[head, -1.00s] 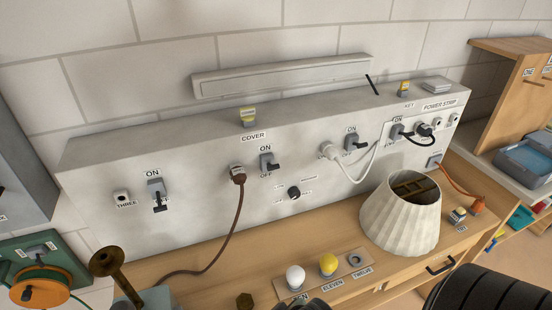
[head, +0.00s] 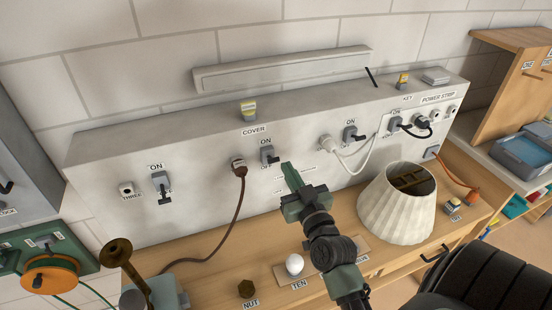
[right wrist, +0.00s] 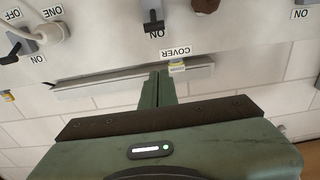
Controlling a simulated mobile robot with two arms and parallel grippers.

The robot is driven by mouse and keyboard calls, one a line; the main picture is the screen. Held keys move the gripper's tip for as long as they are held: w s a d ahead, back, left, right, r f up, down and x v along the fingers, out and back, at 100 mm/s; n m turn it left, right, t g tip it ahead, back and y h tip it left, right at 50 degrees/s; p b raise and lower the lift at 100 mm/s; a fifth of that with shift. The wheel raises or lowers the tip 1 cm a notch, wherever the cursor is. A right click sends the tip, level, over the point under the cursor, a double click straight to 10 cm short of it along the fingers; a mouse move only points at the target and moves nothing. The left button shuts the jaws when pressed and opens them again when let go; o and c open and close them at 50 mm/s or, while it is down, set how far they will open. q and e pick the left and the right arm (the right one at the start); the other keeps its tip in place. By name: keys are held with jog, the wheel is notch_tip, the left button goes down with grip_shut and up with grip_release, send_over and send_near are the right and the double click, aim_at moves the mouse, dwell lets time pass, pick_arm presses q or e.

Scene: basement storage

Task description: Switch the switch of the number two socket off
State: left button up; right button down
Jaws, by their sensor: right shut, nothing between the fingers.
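The middle socket on the grey panel (head: 205,196) holds a brown plug (head: 238,164); I cannot read its number. Its grey switch (head: 267,155) has a black lever, with ON above and OFF below. In the right wrist view this switch (right wrist: 152,14) shows upside down at the top. I cannot tell surely which way its lever is set. My right gripper (head: 288,168) is shut and empty, just right of and slightly below that switch, apart from it in the picture. The wrist view shows its closed fingertips (right wrist: 160,76). My left gripper is not in view.
Socket THREE (head: 126,189) and its switch (head: 161,184) are at the left. A white plug (head: 326,142) and another switch (head: 350,134) are at the right. A lampshade (head: 397,205), a white bulb (head: 294,264) and a brass horn-shaped thing (head: 117,251) stand below the panel. The brown cord hangs left.

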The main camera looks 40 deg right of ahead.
jog(key=b, duration=0.1)
send_over(274, 162)
jog(key=shift+r, duration=0.35)
jog(key=f+b, duration=0.2)
jog(key=s+f+b, duration=0.1)
jog(key=f, duration=0.1)
jog(key=shift+s+a+b, duration=0.1)
jog(key=shift+s+b, duration=0.05)
jog(key=shift+b, duration=0.25)
